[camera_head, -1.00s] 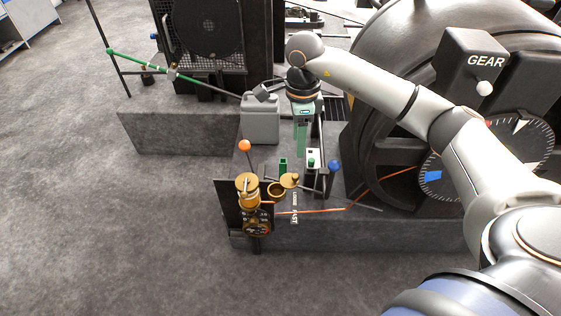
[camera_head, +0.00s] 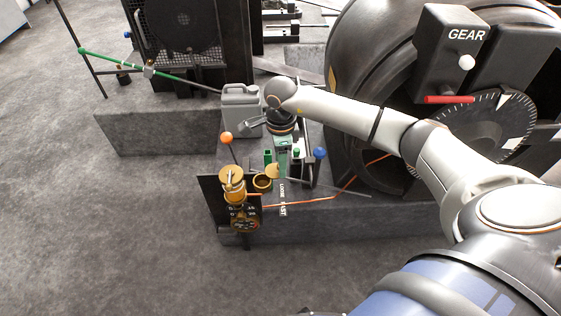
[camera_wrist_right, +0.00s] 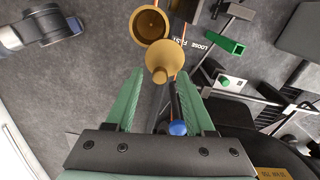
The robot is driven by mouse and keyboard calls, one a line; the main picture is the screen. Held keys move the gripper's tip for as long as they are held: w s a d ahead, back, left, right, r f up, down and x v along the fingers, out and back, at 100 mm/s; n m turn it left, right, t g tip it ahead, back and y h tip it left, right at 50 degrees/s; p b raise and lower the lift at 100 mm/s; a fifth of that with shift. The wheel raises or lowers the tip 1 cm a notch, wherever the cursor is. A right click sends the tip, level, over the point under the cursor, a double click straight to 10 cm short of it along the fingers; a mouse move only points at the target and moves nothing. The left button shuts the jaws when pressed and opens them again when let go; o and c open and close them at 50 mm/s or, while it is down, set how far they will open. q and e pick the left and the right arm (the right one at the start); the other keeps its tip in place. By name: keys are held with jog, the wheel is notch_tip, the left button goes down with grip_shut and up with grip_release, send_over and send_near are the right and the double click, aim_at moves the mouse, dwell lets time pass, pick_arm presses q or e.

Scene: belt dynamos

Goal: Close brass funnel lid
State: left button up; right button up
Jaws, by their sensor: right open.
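The brass funnel (camera_head: 262,183) is a small open cup on the dark stand. Its round lid (camera_head: 273,171) is swung open at the cup's right side. In the right wrist view the funnel (camera_wrist_right: 150,25) shows its hollow inside, and the lid (camera_wrist_right: 158,52) with its small knob lies below it, off the mouth. My right gripper (camera_head: 282,160) points down just behind the lid. In the wrist view its green fingers (camera_wrist_right: 159,72) are open, with the lid's knob between the tips in the picture; I cannot tell the height gap. My left gripper is not in view.
A brass cylinder (camera_head: 232,178) stands left of the funnel, near an orange-knobbed lever (camera_head: 226,138). A blue-knobbed lever (camera_head: 320,153) stands right of the gripper. A grey can (camera_head: 240,108) is behind. The large black wheel housing (camera_head: 355,80) fills the right.

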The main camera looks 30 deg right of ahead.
jog(key=shift+f, duration=0.15)
jog(key=shift+c, duration=0.4)
grip_shut()
